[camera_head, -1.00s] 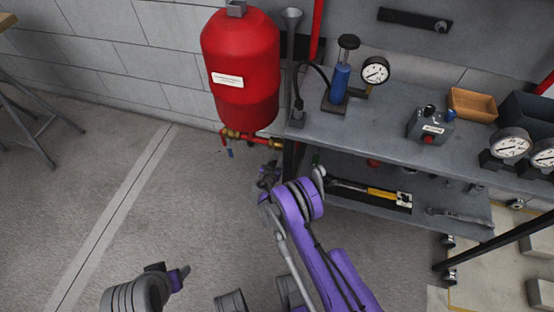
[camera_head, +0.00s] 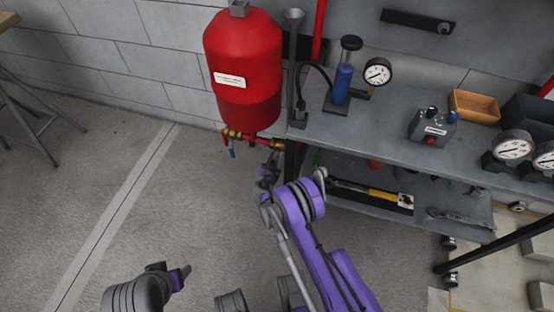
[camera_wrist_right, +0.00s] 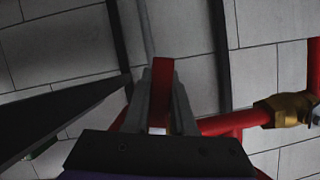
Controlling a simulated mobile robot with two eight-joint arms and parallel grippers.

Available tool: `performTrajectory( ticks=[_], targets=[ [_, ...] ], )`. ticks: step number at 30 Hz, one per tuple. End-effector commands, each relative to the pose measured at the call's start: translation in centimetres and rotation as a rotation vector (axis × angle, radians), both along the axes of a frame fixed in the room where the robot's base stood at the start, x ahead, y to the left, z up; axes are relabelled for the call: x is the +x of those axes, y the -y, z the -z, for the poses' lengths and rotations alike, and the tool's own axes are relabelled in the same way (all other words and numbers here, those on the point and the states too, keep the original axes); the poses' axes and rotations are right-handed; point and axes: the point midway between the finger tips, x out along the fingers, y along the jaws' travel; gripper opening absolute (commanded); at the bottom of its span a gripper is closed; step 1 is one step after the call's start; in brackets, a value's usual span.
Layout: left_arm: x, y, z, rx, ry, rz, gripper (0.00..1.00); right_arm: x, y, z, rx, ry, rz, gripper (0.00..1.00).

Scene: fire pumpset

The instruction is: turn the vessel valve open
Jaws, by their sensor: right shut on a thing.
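The red pressure vessel (camera_head: 243,75) hangs by the wall at upper middle in the head view. Brass fittings with a small valve (camera_head: 238,135) sit on the pipe below it. My right gripper (camera_head: 272,160) is under the pipe, small and partly hidden behind my arm in that view. In the right wrist view my right gripper (camera_wrist_right: 160,100) is shut on a red handle (camera_wrist_right: 161,80), which stands upright between the fingers. A red pipe (camera_wrist_right: 228,122) with a brass fitting (camera_wrist_right: 290,109) runs to the right of it.
A grey workbench (camera_head: 385,130) with gauges, a blue hand pump (camera_head: 342,83) and a wooden tray (camera_head: 474,105) stands to the right. The floor at left (camera_head: 80,190) is clear.

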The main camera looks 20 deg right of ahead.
Motion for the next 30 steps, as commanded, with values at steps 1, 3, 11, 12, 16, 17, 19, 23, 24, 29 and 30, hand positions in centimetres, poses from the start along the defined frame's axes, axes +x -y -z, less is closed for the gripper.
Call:
performTrajectory(
  ticks=[1,3,11,12,16,17,19,23,24,29,30],
  targets=[
    [0.0,0.0,-0.1,0.000,0.000,0.000,0.60,0.1,-0.3,-0.1,0.030,0.021,-0.001,0.00],
    [0.0,0.0,-0.3,0.000,0.001,0.000,0.60,0.4,-0.6,-0.2,0.074,0.051,-0.002,0.00],
    [-0.1,0.0,-1.0,0.000,0.003,0.000,0.60,1.0,-1.6,-0.8,0.211,0.141,-0.001,0.00],
    [-0.1,0.0,-1.1,0.000,0.003,0.000,0.60,1.1,-1.6,-0.9,0.226,0.152,-0.001,0.00],
    [-0.2,0.0,-1.3,0.000,0.004,0.000,0.60,1.2,-1.9,-1.0,0.265,0.179,-0.002,0.00],
    [-0.2,0.0,-1.4,0.000,0.004,0.000,0.60,1.3,-2.0,-1.1,0.273,0.183,-0.002,0.00],
    [-0.2,0.0,-1.4,0.000,0.004,0.000,0.60,1.3,-2.0,-1.1,0.284,0.191,-0.001,0.00],
    [-0.2,0.0,-1.5,0.000,0.005,0.000,0.60,1.4,-2.1,-1.1,0.297,0.199,-0.001,0.00],
    [-0.2,0.0,-1.5,0.000,0.005,0.000,0.60,1.4,-2.1,-1.1,0.298,0.200,-0.001,0.00],
    [-0.2,0.0,-1.5,0.000,0.005,0.000,0.60,1.4,-2.1,-1.1,0.298,0.201,-0.001,0.00],
    [-0.2,0.0,-1.5,0.000,0.005,0.000,0.60,1.4,-2.1,-1.1,0.298,0.201,-0.001,0.00]
  ],
)
